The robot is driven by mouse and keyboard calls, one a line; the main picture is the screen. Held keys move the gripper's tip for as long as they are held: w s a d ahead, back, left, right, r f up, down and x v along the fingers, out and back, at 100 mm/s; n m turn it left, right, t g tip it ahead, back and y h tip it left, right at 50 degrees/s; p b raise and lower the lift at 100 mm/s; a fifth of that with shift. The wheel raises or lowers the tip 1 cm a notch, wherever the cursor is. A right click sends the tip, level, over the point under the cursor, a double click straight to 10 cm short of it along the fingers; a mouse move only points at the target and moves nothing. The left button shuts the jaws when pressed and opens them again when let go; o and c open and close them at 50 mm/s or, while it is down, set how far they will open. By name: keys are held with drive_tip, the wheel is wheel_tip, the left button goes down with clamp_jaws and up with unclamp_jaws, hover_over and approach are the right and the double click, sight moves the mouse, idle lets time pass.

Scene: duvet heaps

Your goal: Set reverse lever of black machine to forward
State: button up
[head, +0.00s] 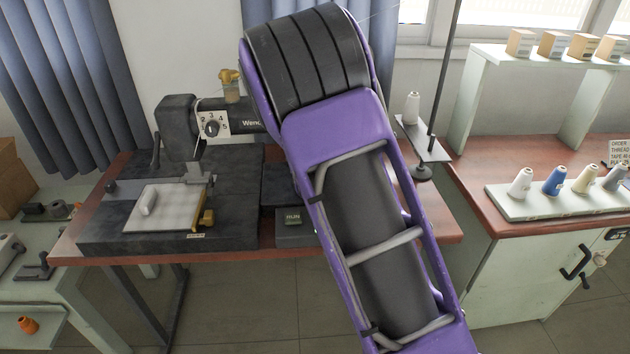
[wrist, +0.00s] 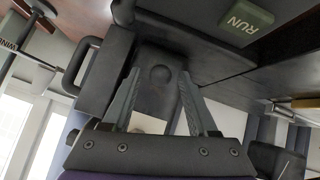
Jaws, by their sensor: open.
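My gripper is hidden there. In the wrist view my gripper (wrist: 160,85) is open, its two grey fingers apart on either side of a dark block (wrist: 158,72) with a round mark. I cannot tell whether this block is the reverse lever or whether the fingers touch it. The RUN button also shows in the wrist view (wrist: 246,20).
A white plate (head: 165,222) lies on the machine's bed at left. A thread stand (head: 425,145) rises right of my arm. Thread cones (head: 553,180) stand on the right cabinet. A dark looped handle (wrist: 75,68) is left of the fingers in the wrist view.

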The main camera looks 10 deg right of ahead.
drive_tip(key=v, duration=1.5)
drive_tip(key=shift+s+p, duration=0.25)
drive_tip(key=shift+p, duration=0.2)
drive_tip(key=shift+d, duration=0.2)
